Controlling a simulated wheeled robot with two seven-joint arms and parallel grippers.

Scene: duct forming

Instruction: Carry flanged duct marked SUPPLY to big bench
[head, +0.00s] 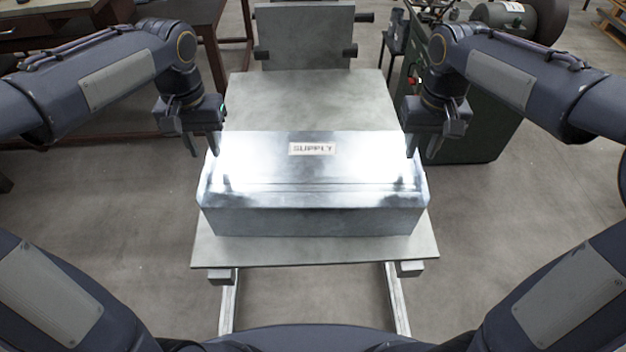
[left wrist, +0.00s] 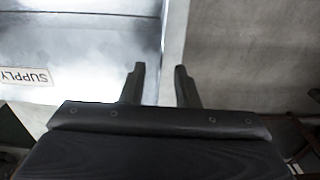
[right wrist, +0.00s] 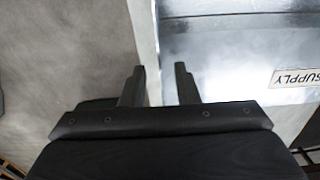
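The SUPPLY duct (head: 310,190) is a shiny sheet-metal box lying crosswise on a grey flat-topped stand (head: 315,252). Its SUPPLY label faces up and also shows in the left wrist view (left wrist: 27,77) and the right wrist view (right wrist: 297,77). My left gripper (head: 205,145) is open at the duct's left end, its fingers (left wrist: 160,85) apart on either side of the end edge. My right gripper (head: 425,145) is open at the right end, its fingers (right wrist: 160,85) likewise spread about the edge. Contact cannot be told. I cannot tell which table is the big bench.
A dark table (head: 180,15) stands at the back left, beside a wooden desk (head: 40,25). A green machine (head: 480,120) with a motor stands at the back right. An upright grey plate (head: 305,35) rises behind the stand. Concrete floor is open on both sides.

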